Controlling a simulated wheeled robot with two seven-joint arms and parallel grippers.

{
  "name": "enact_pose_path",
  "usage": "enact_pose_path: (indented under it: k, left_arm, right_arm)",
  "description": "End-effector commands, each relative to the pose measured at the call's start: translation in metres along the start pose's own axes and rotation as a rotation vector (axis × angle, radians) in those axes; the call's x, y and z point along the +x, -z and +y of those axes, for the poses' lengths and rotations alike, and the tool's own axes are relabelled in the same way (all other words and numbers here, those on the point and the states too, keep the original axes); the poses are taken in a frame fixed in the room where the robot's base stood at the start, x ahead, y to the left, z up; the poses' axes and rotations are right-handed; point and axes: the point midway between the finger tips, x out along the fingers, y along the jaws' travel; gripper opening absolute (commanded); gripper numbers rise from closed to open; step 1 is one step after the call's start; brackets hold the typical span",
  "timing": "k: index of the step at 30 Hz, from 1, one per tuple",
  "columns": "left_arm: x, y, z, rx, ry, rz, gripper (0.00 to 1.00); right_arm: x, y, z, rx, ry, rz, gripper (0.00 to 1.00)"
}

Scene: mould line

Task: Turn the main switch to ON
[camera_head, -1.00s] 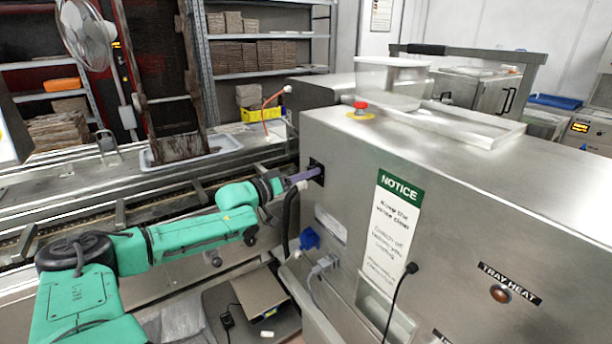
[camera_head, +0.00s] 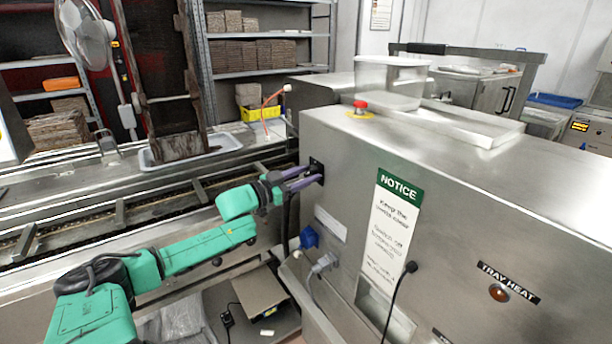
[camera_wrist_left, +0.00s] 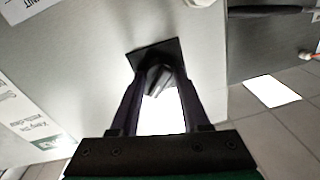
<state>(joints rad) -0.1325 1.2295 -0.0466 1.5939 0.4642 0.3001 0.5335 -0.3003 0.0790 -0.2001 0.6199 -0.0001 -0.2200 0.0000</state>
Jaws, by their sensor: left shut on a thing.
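The main switch (camera_wrist_left: 158,76) is a dark knob on a black square plate (camera_wrist_left: 155,54) on the steel cabinet's side. In the head view the switch plate (camera_head: 317,168) shows at the cabinet's left face, partly hidden by my fingers. My left gripper (camera_head: 308,178) reaches it from the left with its purple fingers at the plate. In the left wrist view the fingertips of my left gripper (camera_wrist_left: 158,82) are shut on the knob, one on each side. The knob looks tilted in that view. Its ON and OFF marks cannot be read. My right gripper is not in view.
The steel cabinet (camera_head: 450,200) carries a red emergency button (camera_head: 360,107), a NOTICE sign (camera_head: 392,225) and a TRAY HEAT lamp (camera_head: 499,293). A blue plug (camera_head: 309,238) and a grey plug (camera_head: 323,264) sit below the switch. A conveyor (camera_head: 120,215) runs behind my left arm.

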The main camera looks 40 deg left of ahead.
Motion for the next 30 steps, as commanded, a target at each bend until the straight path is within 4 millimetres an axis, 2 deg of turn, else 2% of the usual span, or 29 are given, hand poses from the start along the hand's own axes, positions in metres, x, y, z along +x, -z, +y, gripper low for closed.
enact_pose_path:
  k: [18,30]
  left_arm:
    - [0.000,-0.005,0.001,0.559,-0.021,0.032,0.00]
    - [0.000,-0.004,0.001,0.754,-0.031,0.043,0.00]
  right_arm:
    - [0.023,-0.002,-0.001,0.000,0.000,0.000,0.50]
    - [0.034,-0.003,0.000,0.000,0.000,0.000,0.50]
